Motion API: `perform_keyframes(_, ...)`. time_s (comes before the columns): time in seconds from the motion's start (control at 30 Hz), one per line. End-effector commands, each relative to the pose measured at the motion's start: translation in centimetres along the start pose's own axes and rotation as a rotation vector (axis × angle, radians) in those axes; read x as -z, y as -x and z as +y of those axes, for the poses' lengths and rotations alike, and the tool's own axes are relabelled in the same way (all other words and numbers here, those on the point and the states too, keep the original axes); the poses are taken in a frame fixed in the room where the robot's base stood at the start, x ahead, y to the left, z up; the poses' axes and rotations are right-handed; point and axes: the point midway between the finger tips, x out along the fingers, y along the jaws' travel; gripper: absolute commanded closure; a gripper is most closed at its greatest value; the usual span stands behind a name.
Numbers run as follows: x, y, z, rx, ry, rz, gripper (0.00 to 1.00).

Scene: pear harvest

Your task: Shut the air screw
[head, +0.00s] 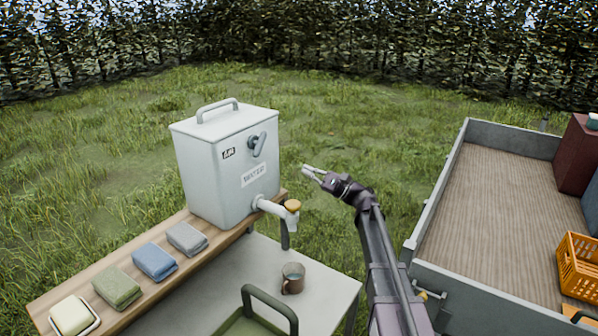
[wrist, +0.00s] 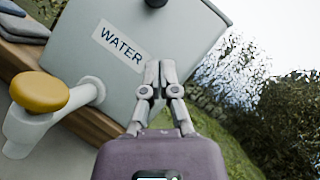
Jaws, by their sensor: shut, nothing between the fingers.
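My gripper (head: 306,171) is shut and empty, in the air to the right of the tank and lower than the screw.
A white tap with a yellow knob (head: 292,205) juts out below the tank front. Folded cloths (head: 155,261) and soap (head: 73,315) lie on the wooden shelf. A trailer bed (head: 490,210) is at the right.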

Motion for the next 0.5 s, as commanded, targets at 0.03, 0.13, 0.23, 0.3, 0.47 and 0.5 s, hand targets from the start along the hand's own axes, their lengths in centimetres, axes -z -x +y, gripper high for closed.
perform_keyframes(0.03, 0.03, 0.21, 0.00, 0.000, 0.000, 0.000, 1.00)
perform_keyframes(0.13, 0.00, 0.34, -0.05, 0.000, 0.000, 0.000, 1.00)
perform_keyframes(0.23, -0.02, 0.34, -0.06, 0.000, 0.000, 0.000, 1.00)
perform_keyframes(0.3, -0.02, 0.33, -0.07, 0.000, 0.000, 0.000, 1.00)
perform_keyframes(0.47, -0.06, 0.30, -0.08, 0.000, 0.003, 0.001, 0.70)
perform_keyframes(0.5, -0.13, 0.27, -0.10, -0.001, 0.008, 0.002, 0.58)
